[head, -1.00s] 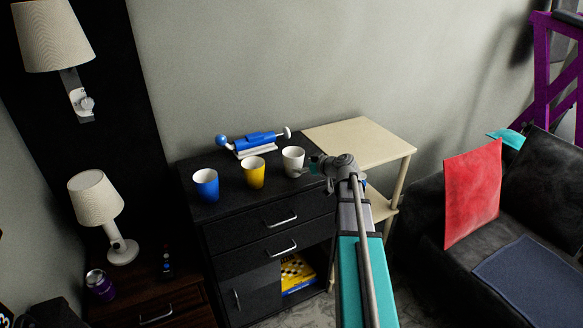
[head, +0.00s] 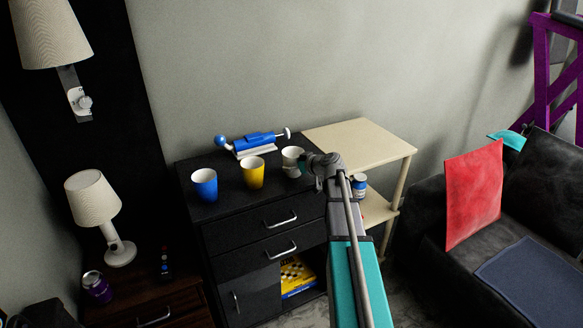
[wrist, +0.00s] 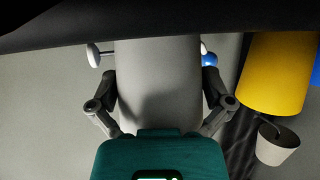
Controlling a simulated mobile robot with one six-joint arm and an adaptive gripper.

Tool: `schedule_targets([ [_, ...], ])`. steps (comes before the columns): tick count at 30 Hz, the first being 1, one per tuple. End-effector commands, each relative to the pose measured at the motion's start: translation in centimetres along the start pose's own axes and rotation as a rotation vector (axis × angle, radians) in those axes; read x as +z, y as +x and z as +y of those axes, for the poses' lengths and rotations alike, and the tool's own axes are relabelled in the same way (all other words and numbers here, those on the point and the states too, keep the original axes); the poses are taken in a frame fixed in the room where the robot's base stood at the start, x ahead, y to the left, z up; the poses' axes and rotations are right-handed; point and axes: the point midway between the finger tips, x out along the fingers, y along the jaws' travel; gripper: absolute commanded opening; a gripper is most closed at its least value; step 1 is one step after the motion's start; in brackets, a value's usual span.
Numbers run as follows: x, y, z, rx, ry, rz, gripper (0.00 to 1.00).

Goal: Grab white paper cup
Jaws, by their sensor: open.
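The white paper cup (head: 291,156) stands upright at the right end of a row of cups on the black cabinet (head: 225,214). A yellow cup (head: 253,174) and a blue cup (head: 204,185) stand to its left. My gripper (head: 308,165) is at the white cup's right side and covers part of it. In the wrist view, which is upside down, the white cup (wrist: 158,75) fills the space between the fingers of my open gripper (wrist: 160,88). One finger is on each side. I cannot tell whether they touch it. The yellow cup (wrist: 275,75) is off to the right there.
A blue and white device (head: 257,143) lies behind the cups, near the wall. A cream side table (head: 362,142) stands right of the cabinet, with a small can (head: 358,184) below its top. A lamp (head: 97,205) stands at left.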

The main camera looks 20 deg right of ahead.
Motion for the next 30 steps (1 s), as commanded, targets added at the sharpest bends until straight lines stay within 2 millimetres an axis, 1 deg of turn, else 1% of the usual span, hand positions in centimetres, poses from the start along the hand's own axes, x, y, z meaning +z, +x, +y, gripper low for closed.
schedule_targets([
  [13,-0.02,-0.05,-0.02,0.0,0.0,0.0,1.0],
  [14,-0.02,-0.05,-0.02,0.0,0.0,0.0,0.98],
  [18,-0.02,-0.05,-0.02,0.0,0.0,0.0,0.72],
  [21,-0.02,-0.04,-0.03,-0.001,0.0,0.0,0.71],
  [30,-0.03,-0.05,-0.03,-0.001,0.0,0.0,0.7],
])
